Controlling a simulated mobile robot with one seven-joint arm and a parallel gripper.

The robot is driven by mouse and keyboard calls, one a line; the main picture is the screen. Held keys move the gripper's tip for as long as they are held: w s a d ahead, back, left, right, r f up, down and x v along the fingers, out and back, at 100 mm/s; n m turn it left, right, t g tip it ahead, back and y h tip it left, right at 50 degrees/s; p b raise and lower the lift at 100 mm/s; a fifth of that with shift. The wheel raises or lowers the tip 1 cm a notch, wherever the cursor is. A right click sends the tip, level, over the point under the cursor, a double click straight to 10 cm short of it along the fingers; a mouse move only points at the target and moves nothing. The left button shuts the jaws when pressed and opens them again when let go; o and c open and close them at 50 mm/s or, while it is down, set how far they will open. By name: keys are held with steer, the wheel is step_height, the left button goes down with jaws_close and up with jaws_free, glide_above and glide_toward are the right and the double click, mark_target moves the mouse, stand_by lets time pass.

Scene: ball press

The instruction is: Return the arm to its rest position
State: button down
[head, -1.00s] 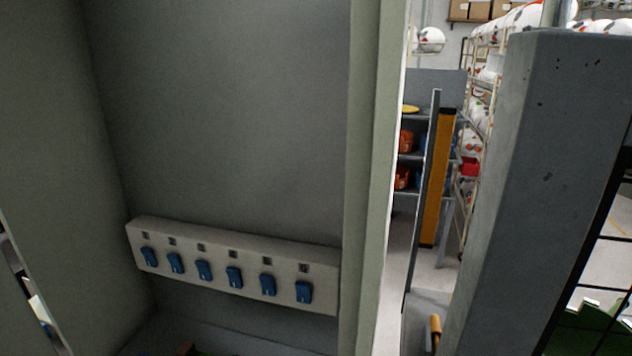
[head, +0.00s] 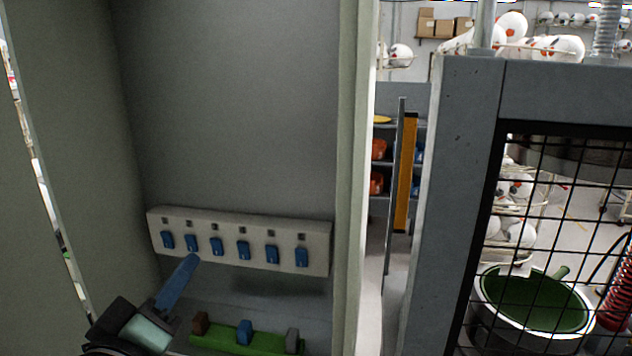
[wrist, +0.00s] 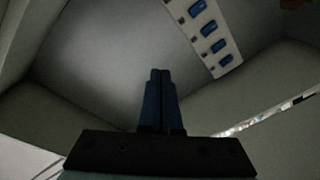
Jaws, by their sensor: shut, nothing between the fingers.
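My gripper (head: 190,262) shows at the lower left of the head view, inside a grey-green cabinet (head: 235,100). Its blue fingers point up toward a pale panel (head: 322,250) with a row of several blue switches. In the wrist view the gripper's two fingers (wrist: 160,75) are pressed together with nothing between them. The panel also shows at the top right of the wrist view (wrist: 222,48). In the head view the fingertips overlap the area just below the panel's left part; I cannot tell whether they touch it.
A green strip (head: 265,343) with brown, blue and grey blocks lies on the cabinet floor, right of my gripper. The cabinet's side wall (head: 352,180) stands at the right. Beyond it are a grey machine frame (head: 440,200) with black mesh and a green-lined bowl (head: 535,300).

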steer(key=s+d+r+m+t, duration=0.4)
steer(key=s+d+r, duration=0.2)
steer(key=d+r, duration=0.3)
steer(key=s+d+r+m+t, duration=0.4)
steer(key=d+r, duration=0.5)
steer(key=r, duration=0.8)
steer(key=shift+s+r+m+t, duration=0.4)
steer(key=shift+s+t, duration=0.1)
steer(key=shift+s, duration=0.5)
steer(key=shift+d, duration=0.15)
